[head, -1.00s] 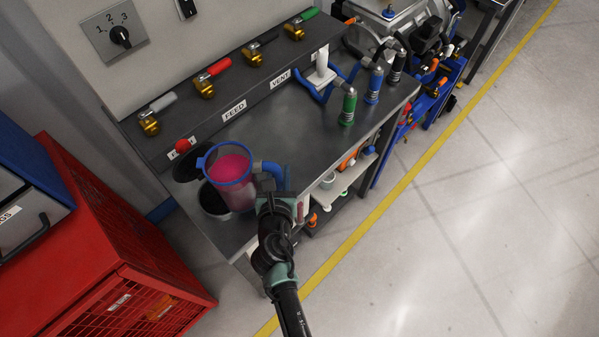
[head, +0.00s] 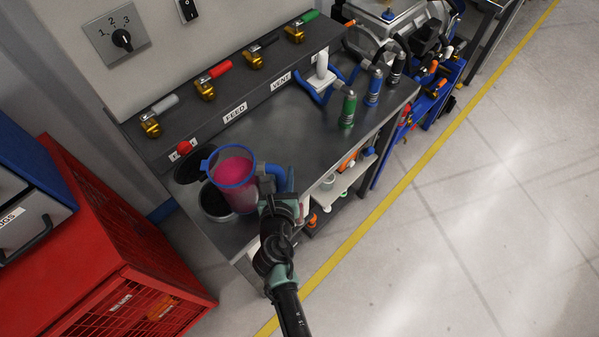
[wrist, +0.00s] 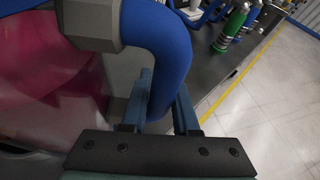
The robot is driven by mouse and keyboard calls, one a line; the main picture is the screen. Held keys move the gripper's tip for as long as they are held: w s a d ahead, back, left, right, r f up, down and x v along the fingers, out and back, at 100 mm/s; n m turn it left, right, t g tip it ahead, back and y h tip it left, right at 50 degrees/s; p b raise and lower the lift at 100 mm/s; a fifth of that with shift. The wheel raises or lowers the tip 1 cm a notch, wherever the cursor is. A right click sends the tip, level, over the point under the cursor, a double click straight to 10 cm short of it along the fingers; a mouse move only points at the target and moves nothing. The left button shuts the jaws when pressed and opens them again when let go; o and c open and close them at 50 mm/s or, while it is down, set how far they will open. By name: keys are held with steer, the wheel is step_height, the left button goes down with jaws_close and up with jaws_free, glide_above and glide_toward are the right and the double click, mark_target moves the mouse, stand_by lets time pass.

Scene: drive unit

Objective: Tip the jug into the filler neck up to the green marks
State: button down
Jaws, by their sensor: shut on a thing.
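The jug (head: 240,195) is clear with a blue rim and blue handle, and it holds pink liquid. In the head view it stands nearly upright above the left end of the bench. My gripper (head: 280,198) is shut on its handle at the right side. The wrist view shows the blue handle (wrist: 160,45) between my gripper's fingers (wrist: 160,105), with the pink liquid at left. The filler neck (head: 213,203) is a round dark opening with a metal rim, below and left of the jug and partly hidden by it. Its black lid (head: 187,168) stands open behind. I cannot see the green marks.
A dark panel behind carries several brass valves (head: 206,88) and a red knob (head: 184,147). Green (head: 348,110) and blue (head: 374,88) hose couplings stand at the bench's right. A red crate (head: 95,240) is on the left. The bench middle is clear.

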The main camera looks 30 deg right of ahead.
steer(key=shift+s+d+f, duration=0.1)
steer(key=shift+s+d, duration=0.05)
steer(key=shift+r+n+h, duration=0.25)
steer(key=shift+n+h, duration=0.05)
steer(key=shift+n, duration=0.1)
steer(key=shift+d, duration=0.1)
steer(key=shift+s+d+p, duration=0.15)
steer(key=shift+d+p, duration=0.1)
steer(key=shift+p, duration=0.2)
steer(key=shift+a+r+n+g, duration=0.2)
steer(key=shift+r+n+g, duration=0.05)
steer(key=shift+n+g, duration=0.05)
steer(key=shift+d+f+p, duration=0.1)
steer(key=shift+d+p, duration=0.1)
steer(key=shift+p, duration=0.15)
stand_by(0.3)
